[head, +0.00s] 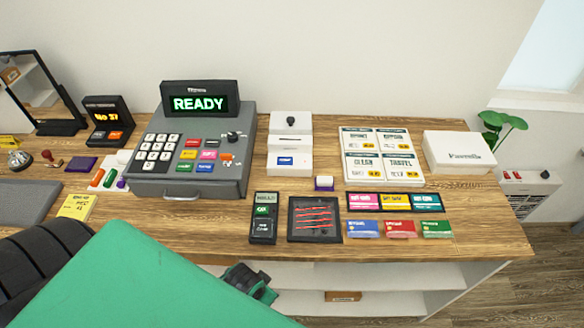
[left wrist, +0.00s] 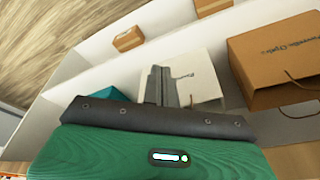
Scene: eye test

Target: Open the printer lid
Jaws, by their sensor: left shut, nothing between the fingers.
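The printer looks to be the small white box (head: 290,163) right of the cash register in the head view. It has a dark knob (head: 291,120) on its upper rear part and a blue label on its front. Its top looks closed, though the lid's edge is hard to make out. My left gripper (head: 254,283) is shut and empty, low in front of the counter edge, well apart from the printer. My right gripper is not in view.
The grey cash register (head: 222,135) stands left of the printer. A card terminal (head: 263,218) and a dark tray (head: 292,232) lie in front. A sign board (head: 383,155) is to the right. Below, a shelf holds a brown bag (left wrist: 275,65).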

